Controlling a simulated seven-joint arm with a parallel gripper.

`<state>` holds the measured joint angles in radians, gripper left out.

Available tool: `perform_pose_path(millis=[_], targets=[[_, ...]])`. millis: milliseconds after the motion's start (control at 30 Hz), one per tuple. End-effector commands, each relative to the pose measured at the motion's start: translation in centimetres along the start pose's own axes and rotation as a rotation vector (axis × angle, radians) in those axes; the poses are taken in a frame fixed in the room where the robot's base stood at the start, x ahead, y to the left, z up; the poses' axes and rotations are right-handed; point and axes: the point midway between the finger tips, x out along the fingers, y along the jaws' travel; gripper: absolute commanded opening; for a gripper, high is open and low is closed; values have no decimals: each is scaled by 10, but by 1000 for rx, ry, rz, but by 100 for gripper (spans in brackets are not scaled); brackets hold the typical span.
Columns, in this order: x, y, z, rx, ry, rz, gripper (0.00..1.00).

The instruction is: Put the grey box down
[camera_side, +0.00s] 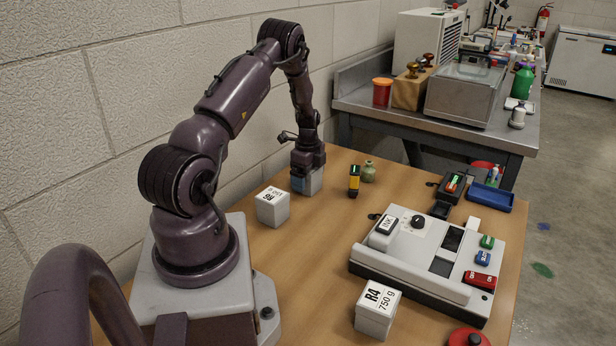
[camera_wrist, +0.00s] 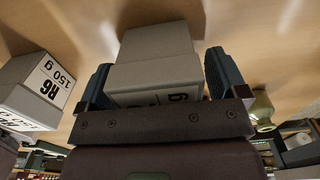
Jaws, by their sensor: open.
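A grey box (camera_side: 314,181) is under my gripper (camera_side: 304,181) at the back left of the wooden table. Its base appears to rest on the table, though my gripper covers part of it. In the wrist view the grey box (camera_wrist: 157,45) is between the two dark fingers of my gripper (camera_wrist: 159,62), with a label partly hidden by the gripper body. The jaws are open, one finger on each side of the box, with little or no gap visible.
A box marked R6 150 g (camera_wrist: 46,82) stands close by, left in the side view (camera_side: 272,208). A white device (camera_side: 410,255) and an R4 750 g box (camera_side: 377,309) are nearer the front.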

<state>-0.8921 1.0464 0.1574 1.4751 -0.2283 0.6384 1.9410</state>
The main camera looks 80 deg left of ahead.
Motion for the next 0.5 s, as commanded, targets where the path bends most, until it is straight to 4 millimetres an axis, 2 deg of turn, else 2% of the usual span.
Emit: perform_pose_path(millis=[167,500], targets=[[-21,-1,0,0,0,-4,91],[-93,-1,0,1,0,-5,91]])
